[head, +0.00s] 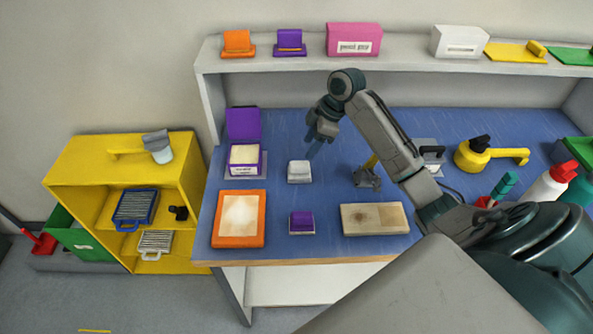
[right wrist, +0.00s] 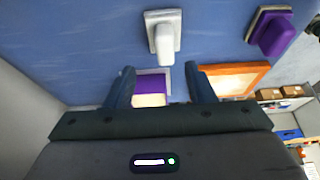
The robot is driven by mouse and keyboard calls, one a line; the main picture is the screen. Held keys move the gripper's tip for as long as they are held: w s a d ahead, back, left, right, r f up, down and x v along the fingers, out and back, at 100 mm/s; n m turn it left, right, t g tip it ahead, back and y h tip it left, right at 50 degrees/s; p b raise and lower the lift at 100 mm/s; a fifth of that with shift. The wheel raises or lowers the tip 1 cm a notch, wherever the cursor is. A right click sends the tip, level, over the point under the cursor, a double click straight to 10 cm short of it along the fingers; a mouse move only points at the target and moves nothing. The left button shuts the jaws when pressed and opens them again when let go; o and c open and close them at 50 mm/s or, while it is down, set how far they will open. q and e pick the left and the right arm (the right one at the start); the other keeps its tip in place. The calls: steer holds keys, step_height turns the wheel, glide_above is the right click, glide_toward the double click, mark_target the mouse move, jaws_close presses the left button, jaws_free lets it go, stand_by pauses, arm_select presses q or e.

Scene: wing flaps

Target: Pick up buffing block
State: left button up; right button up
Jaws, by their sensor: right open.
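No label shows which piece is the buffing block. A small pale grey-white block (head: 299,172) with a raised grip lies on the blue bench top; it also shows in the right wrist view (right wrist: 163,38). A small purple-topped block (head: 301,221) lies nearer the front edge, and at the upper right of the right wrist view (right wrist: 272,32). My right gripper (head: 314,146) is open and empty, above and behind the pale block, apart from it. In the right wrist view its fingers (right wrist: 161,76) have a gap between them. My left gripper is out of view.
An open purple box (head: 244,125) and an orange-framed pad (head: 240,219) are left of the blocks. A wooden board (head: 374,218) and a small grey tool (head: 367,178) are right. A yellow sander-like tool (head: 476,154) stands farther right. A shelf (head: 400,66) runs behind.

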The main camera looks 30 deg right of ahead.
mark_target(300, 163)
steer(key=shift+a+f, duration=0.35)
steer(key=shift+f, duration=0.2)
steer(key=shift+a+f+p, duration=0.25)
steer(key=shift+f+p, duration=0.05)
steer(key=shift+f, duration=0.35)
steer(key=shift+a+f, duration=0.15)
steer(key=shift+f, duration=0.1)
steer(key=p+x, duration=0.2)
steer(key=x, duration=0.2)
steer(key=shift+w+a+f+p, duration=0.1)
steer(key=shift+a+f+p, duration=0.05)
steer(key=shift+p, duration=0.25)
steer(key=shift+f, duration=0.3)
jaws_close()
